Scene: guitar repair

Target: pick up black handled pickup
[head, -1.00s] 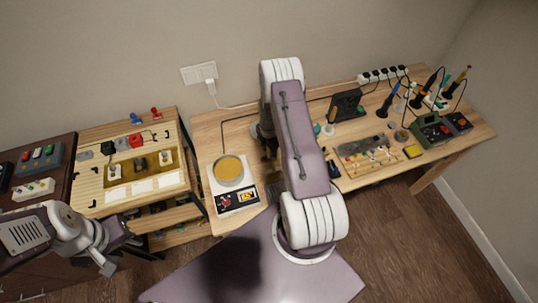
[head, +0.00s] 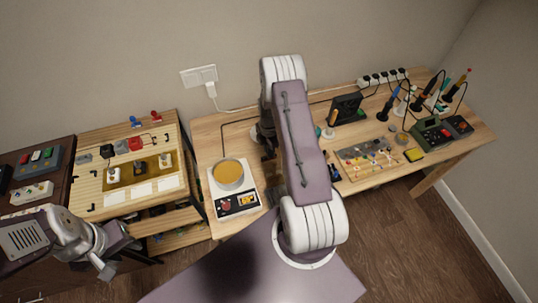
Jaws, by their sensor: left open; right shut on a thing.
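A small black block with a dark handle (head: 139,168) stands in the tan strip of the wooden board on the left bench, between two white ones (head: 114,172) (head: 165,160). Another black piece (head: 106,151) lies behind them beside a red one (head: 135,144). My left gripper (head: 106,266) is open at the lower left, in front of the left bench and apart from these pieces.
A scale with a round tan pan (head: 228,174) stands on the middle bench. To the right are a small parts board (head: 368,160), a dark stand (head: 345,107), a green station (head: 432,133) and several upright tools. A red-topped item (head: 155,115) stands at the left bench's back edge.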

